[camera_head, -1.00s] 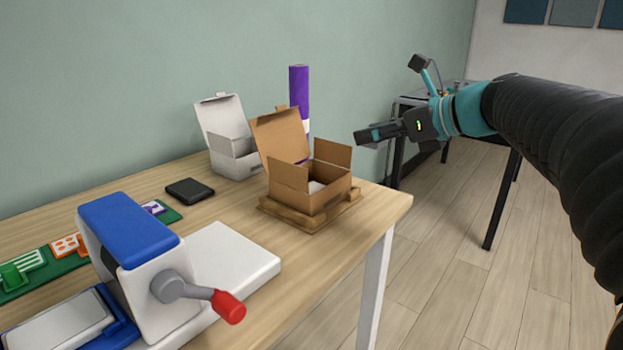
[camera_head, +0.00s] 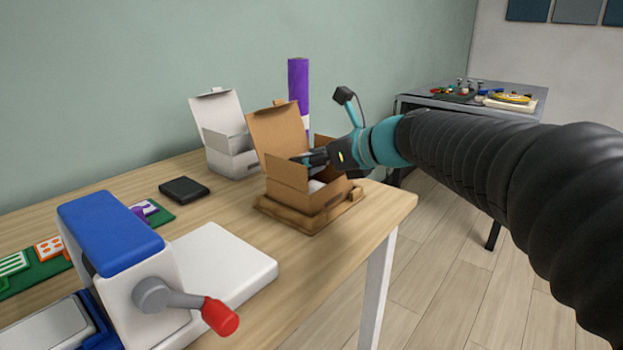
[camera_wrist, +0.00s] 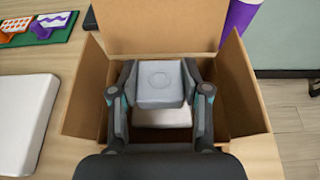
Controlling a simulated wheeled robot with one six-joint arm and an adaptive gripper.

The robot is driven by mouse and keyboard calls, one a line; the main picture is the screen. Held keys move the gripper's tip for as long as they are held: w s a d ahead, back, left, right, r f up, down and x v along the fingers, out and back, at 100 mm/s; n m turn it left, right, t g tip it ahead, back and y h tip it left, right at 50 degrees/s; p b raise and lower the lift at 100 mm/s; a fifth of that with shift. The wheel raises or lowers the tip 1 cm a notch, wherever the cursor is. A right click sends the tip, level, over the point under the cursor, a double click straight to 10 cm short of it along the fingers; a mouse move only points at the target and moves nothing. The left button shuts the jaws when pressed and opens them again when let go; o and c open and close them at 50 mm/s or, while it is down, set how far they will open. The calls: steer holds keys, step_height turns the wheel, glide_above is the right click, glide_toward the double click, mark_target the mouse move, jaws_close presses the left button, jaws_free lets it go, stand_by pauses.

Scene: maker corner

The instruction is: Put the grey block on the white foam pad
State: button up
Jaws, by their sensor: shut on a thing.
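My gripper (camera_wrist: 160,95) is shut on the grey block (camera_wrist: 160,80), a squarish block with a faint circle on its top. It holds the block inside the opening of the brown cardboard box (camera_wrist: 88,88). Under the block, in the wrist view, the white foam pad (camera_wrist: 162,118) shows in the box; whether block and pad touch I cannot tell. In the head view the box (camera_head: 300,192) stands open on the table, my gripper (camera_head: 308,158) reaches in from the right, and a bit of the pad (camera_head: 316,186) shows.
The box's raised lid (camera_head: 277,130) and side flaps stand close around my gripper. The box sits on a wooden base (camera_head: 310,220). A white box (camera_head: 228,140) and purple roll (camera_head: 299,82) stand behind. A blue-and-white press (camera_head: 125,250) is at front left.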

mark_target(311, 190)
steer(key=shift+f+b, duration=0.45)
steer(key=shift+f, duration=1.5)
steer(key=shift+f, duration=0.1)
steer(key=shift+s+f+b, duration=0.1)
steer(key=shift+f+b, duration=0.35)
steer(key=shift+f, duration=0.3)
steer(key=o, duration=1.1)
steer(key=shift+f, duration=0.1)
steer(key=shift+o, duration=0.2)
steer(key=shift+r, duration=0.25)
steer(key=r+p+v, duration=0.1)
steer(key=v, duration=1.1)
steer(key=shift+r+p, duration=0.2)
steer(key=shift+p, duration=0.15)
